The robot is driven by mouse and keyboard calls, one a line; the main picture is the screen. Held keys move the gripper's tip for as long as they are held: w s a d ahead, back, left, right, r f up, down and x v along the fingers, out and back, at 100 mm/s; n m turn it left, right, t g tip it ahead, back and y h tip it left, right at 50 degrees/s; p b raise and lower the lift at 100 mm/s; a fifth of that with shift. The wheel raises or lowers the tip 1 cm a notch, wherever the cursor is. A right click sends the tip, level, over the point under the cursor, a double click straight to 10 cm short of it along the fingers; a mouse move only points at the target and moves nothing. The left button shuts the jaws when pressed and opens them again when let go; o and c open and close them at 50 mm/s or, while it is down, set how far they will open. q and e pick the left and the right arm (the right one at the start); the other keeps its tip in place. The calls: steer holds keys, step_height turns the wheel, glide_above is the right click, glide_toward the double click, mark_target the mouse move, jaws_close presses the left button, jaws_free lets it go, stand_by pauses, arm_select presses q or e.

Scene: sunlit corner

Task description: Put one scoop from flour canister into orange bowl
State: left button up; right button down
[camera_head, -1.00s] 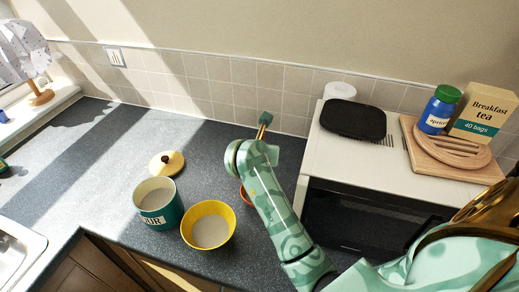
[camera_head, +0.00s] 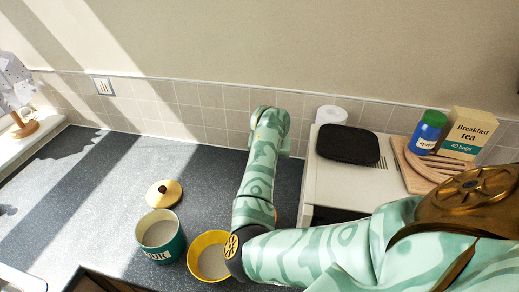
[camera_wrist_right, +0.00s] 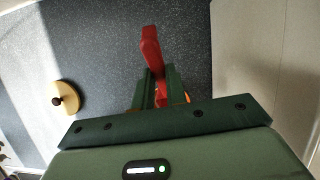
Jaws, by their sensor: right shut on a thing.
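The teal flour canister (camera_head: 162,250) stands open on the dark counter, with pale contents and a partly readable label. Its cream lid (camera_head: 164,193) lies behind it, and also shows in the wrist view (camera_wrist_right: 68,97). A small orange edge (camera_head: 276,214), probably the orange bowl, shows beside my right arm; the arm hides the rest. In the wrist view, my right gripper (camera_wrist_right: 155,88) is shut on a red tool (camera_wrist_right: 151,50), likely the scoop; its bowl is not clear. In the head view the arm hides this gripper. My left gripper is not in view.
A yellow bowl (camera_head: 213,262) with pale contents stands right of the canister, partly behind my arm. A white appliance (camera_head: 318,185) carries a black pad (camera_head: 348,145), a blue jar (camera_head: 427,133) and a tea box (camera_head: 467,132). The counter left of the canister is clear.

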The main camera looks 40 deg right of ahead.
steer(key=w+f+g+y+b, duration=0.3)
steer(key=f+g+y+b, duration=0.3)
steer(key=b, duration=0.5)
steer(key=shift+d+y, duration=0.2)
steer(key=shift+y, duration=0.1)
steer(key=shift+r, duration=0.15)
stand_by(0.9)
